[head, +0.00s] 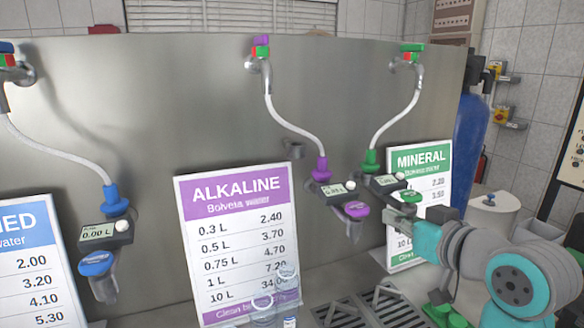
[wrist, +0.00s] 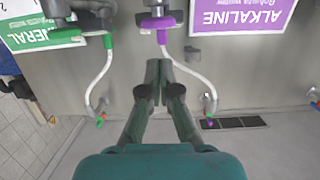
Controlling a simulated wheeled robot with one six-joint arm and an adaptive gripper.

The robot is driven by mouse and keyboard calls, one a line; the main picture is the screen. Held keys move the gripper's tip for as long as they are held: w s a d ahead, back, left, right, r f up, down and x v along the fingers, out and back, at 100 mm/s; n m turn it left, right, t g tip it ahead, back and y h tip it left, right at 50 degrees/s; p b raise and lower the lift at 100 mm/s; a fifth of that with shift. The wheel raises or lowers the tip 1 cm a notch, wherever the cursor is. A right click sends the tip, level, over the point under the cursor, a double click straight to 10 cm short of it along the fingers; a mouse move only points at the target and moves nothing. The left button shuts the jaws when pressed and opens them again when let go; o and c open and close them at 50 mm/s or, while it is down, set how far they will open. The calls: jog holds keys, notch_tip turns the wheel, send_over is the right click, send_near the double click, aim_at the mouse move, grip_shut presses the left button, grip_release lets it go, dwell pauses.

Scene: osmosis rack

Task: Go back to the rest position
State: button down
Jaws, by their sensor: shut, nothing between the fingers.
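My gripper (head: 392,216) is in the lower right of the head view, in front of the mineral sign (head: 424,164). It is near the meters with the purple lever (head: 351,209) and the green lever (head: 406,196). In the wrist view my gripper (wrist: 158,66) has its fingers together with nothing between them. The purple-handled dispenser (wrist: 158,22) is just beyond the tips, and the green-handled one (wrist: 107,40) is to the left. I cannot tell whether the fingers touch either dispenser.
A steel panel (head: 180,90) carries hoses and taps. The alkaline sign (head: 237,235) stands at the middle, with clear bottles (head: 288,285) before its lower corner. A blue-handled dispenser (head: 106,233) hangs at left. A drain grate (head: 378,305) lies below. A blue tank (head: 470,150) stands at right.

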jog(key=s+a+f+m+h, duration=0.15)
jog(key=s+f, duration=0.25)
jog(key=f, duration=0.9)
jog(key=s+f+m+h, duration=0.1)
jog(key=s+f+m, duration=0.25)
jog(key=f, duration=0.85)
jog(key=s+f+h, duration=0.1)
jog(key=s+f, duration=0.5)
jog(key=s, duration=0.5)
jog(key=s+f+h, duration=0.1)
jog(key=s+f, duration=0.5)
jog(key=s, duration=0.5)
jog(key=s+a+r+n, duration=0.1)
jog(key=s+n, duration=0.1)
jog(key=s, duration=1.3)
jog(key=shift+s+a+r, duration=0.25)
jog(key=shift+s, duration=0.1)
